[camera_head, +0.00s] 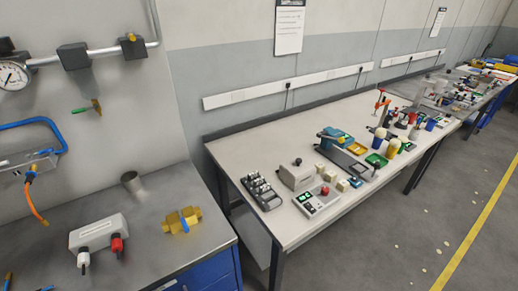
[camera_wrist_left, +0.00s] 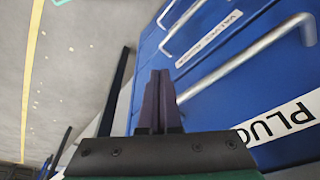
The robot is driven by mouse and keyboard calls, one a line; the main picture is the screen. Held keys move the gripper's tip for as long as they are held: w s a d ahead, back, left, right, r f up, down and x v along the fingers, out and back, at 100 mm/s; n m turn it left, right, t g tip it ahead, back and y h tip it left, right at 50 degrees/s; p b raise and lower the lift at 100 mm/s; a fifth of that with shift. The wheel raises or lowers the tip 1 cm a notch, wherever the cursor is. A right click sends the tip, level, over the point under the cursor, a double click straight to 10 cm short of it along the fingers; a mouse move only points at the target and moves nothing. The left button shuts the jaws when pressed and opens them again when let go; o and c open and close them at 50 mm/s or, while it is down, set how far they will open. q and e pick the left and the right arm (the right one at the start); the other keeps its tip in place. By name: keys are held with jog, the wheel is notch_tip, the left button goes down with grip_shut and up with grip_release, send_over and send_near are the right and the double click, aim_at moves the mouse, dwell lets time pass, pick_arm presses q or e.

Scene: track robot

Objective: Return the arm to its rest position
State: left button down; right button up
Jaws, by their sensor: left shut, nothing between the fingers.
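In the left wrist view my left gripper (camera_wrist_left: 160,75) has its two dark fingers together, with nothing between them. It is in front of or beside a blue drawer cabinet (camera_wrist_left: 220,55); I cannot tell how large the gap is. Neither arm shows in the head view, and my right gripper is in neither view.
The drawer handles (camera_wrist_left: 245,60) stick out close to the fingers. The cabinet is under a grey bench (camera_head: 150,215) with a brass valve (camera_head: 182,220) and a grey box (camera_head: 98,235). A longer workbench (camera_head: 235,150) carries several tools. Open floor (camera_head: 400,240) lies to the right.

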pick_arm(q)
jog(key=s+f+g+b, duration=0.1)
jog(key=s+f, duration=0.3)
jog(key=f, duration=0.5)
jog(key=s+f+b, duration=0.1)
jog(key=s+f, duration=0.3)
jog(key=f, duration=0.5)
jog(key=s+a+f+b, duration=0.1)
jog(key=s+a+f, duration=0.2)
jog(key=s+f, duration=0.5)
jog(key=s, duration=0.3)
jog(key=shift+s+f+g, duration=0.35)
jog(key=shift+g, duration=0.05)
jog(key=shift+a, duration=0.1)
